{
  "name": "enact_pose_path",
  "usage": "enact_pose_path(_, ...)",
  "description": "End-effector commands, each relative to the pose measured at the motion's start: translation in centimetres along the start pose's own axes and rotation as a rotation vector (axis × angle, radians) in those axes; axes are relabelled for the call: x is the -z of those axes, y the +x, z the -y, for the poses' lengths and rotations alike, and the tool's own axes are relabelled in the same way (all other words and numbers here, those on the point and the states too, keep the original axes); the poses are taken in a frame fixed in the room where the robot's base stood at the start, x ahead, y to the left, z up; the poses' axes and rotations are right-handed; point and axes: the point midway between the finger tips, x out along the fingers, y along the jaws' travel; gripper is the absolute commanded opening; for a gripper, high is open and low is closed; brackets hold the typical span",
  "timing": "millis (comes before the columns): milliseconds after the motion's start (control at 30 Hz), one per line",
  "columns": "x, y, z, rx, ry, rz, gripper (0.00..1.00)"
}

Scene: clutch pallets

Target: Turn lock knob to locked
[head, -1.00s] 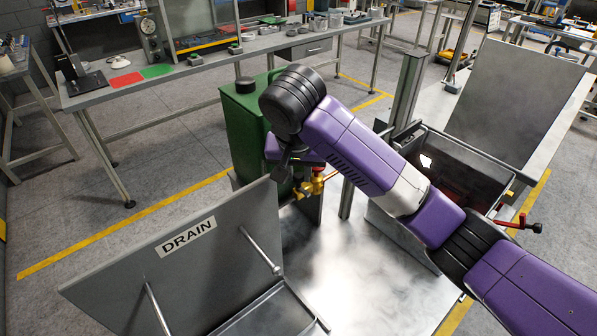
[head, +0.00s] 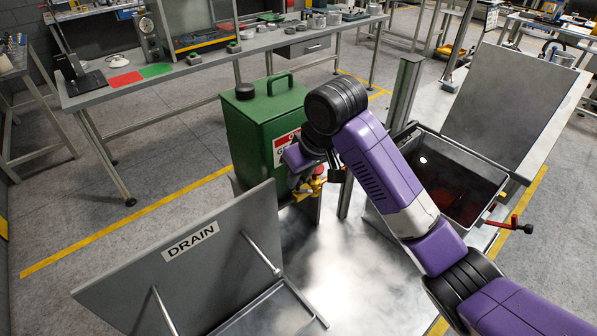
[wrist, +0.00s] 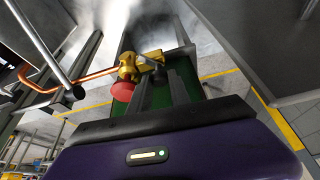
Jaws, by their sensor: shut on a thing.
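A brass valve (head: 309,187) sits low in front of the green can (head: 262,130). In the wrist view the brass valve (wrist: 128,68) carries a red round knob (wrist: 123,91) and a copper pipe running left. A small brass tab (wrist: 152,56), which appears to be the lock knob, sticks out from it to the right. My gripper (wrist: 163,72) has its dark fingers at this tab and is shut on it. In the head view my gripper (head: 330,172) hangs beside the valve, partly hidden by my wrist. Markings for locked or unlocked are not readable.
A raised grey lid marked DRAIN (head: 190,242) stands at front left on rods. An open metal tank (head: 455,170) with a red-handled lever (head: 514,225) is to the right. A long workbench (head: 215,65) runs behind. The steel plate (head: 350,270) in front is clear.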

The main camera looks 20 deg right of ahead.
Motion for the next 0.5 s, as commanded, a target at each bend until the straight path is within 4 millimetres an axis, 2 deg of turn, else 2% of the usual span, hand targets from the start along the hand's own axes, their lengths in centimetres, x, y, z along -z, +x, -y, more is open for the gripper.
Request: enact_pose_path(500, 0.09, -0.03, -0.34, 0.187, -0.447, 0.002, 0.0)
